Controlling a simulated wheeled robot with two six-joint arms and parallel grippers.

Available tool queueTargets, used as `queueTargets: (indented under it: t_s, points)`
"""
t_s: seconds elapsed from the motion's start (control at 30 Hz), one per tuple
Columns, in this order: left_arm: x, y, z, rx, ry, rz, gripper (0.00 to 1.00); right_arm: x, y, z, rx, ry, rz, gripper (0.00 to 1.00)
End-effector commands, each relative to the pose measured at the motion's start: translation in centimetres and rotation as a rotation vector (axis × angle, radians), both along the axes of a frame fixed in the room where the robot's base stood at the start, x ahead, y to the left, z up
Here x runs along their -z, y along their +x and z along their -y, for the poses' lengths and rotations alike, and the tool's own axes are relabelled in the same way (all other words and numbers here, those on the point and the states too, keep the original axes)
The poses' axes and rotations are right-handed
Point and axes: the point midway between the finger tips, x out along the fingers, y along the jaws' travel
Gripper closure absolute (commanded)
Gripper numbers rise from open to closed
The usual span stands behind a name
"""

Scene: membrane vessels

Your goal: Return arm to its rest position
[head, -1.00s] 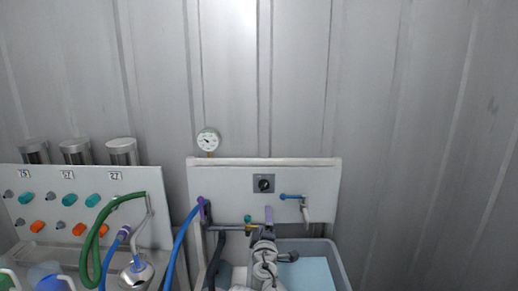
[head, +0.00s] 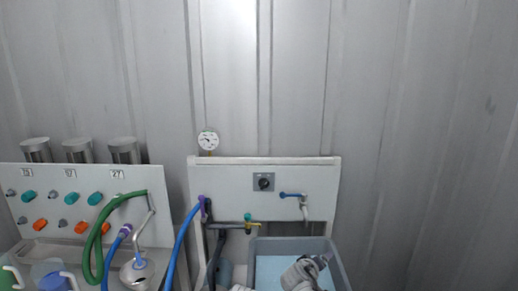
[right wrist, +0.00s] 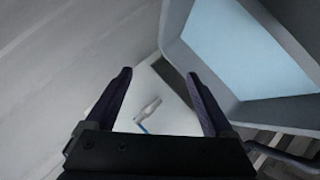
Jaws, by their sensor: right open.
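My right arm (head: 303,272) shows at the bottom of the head view, in front of the grey basin; its fingertips cannot be made out there. In the right wrist view my right gripper (right wrist: 160,80) has its two dark fingers wide apart with nothing between them. Beyond the fingers lies a pale panel with a small white spout and blue lever (right wrist: 148,112), not touched. My left gripper is not in view.
A gauge (head: 208,140) sits above. Blue (head: 180,245) and green (head: 92,243) hoses hang left.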

Motion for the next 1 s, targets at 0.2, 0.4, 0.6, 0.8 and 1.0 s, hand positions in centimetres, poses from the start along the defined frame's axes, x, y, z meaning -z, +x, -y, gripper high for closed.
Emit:
queueTargets:
  t_s: [0.2, 0.4, 0.6, 0.8, 1.0]
  points:
    - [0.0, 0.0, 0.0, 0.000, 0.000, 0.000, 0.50, 7.1, -7.7, 2.3, 0.218, 0.316, -0.316, 0.13]
    - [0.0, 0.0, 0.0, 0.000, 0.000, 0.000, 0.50, 9.8, -12.4, 0.9, 0.285, 0.510, -0.515, 0.13]
    - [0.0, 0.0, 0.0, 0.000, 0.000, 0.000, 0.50, 10.9, -16.2, -1.1, 0.304, 0.668, -0.678, 0.13]
    - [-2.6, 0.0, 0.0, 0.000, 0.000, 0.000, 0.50, 8.4, -17.9, -4.3, 0.257, 0.669, -0.762, 0.13]
    - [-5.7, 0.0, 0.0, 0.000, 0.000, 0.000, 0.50, 5.4, -19.5, -7.6, 0.193, 0.596, -0.816, 0.13]
